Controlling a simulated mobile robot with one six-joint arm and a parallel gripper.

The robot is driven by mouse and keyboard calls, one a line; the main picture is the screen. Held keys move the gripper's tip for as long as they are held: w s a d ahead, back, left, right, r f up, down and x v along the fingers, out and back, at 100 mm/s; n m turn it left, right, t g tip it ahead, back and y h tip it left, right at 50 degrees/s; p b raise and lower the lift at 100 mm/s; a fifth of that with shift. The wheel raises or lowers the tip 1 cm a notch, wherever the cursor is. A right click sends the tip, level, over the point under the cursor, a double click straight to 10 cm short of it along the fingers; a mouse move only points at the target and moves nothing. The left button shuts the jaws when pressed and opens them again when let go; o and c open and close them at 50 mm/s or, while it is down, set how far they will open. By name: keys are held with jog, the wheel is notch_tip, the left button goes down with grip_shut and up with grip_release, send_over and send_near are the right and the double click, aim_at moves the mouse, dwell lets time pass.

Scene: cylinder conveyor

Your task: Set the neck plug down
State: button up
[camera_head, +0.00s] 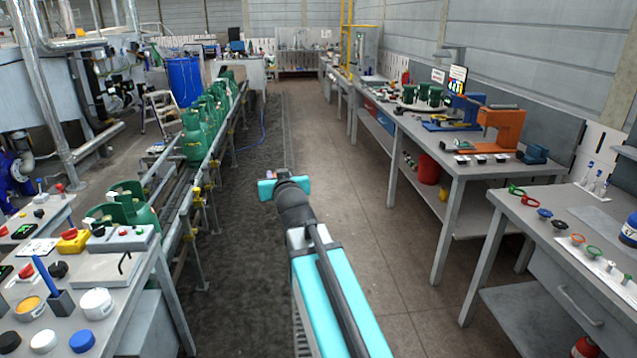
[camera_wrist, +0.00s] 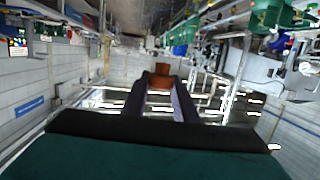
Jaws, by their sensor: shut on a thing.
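My gripper (camera_wrist: 161,83) shows in the wrist view with its two dark fingers closed on a small orange-brown plug (camera_wrist: 160,84). The plug sits between the fingertips, with its upper part standing past them. In the head view my gripper (camera_head: 284,186) is out over the open aisle, between the conveyor and the right-hand benches. The plug cannot be made out there, as my arm and wrist hide it. No surface shows touching the plug.
Green cylinders (camera_head: 193,137) stand in a row on the conveyor at left. A cluttered bench (camera_head: 142,262) is at near left. Right benches (camera_head: 560,203) carry coloured rings and an orange press (camera_head: 500,127). The aisle floor (camera_head: 335,155) ahead is clear.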

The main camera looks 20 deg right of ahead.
jog(key=a+r+n+y, duration=0.2)
jog(key=a, duration=0.9)
jog(key=shift+w+r+y, duration=0.3)
jog(key=shift+w+y, duration=0.05)
jog(key=shift+y, duration=0.05)
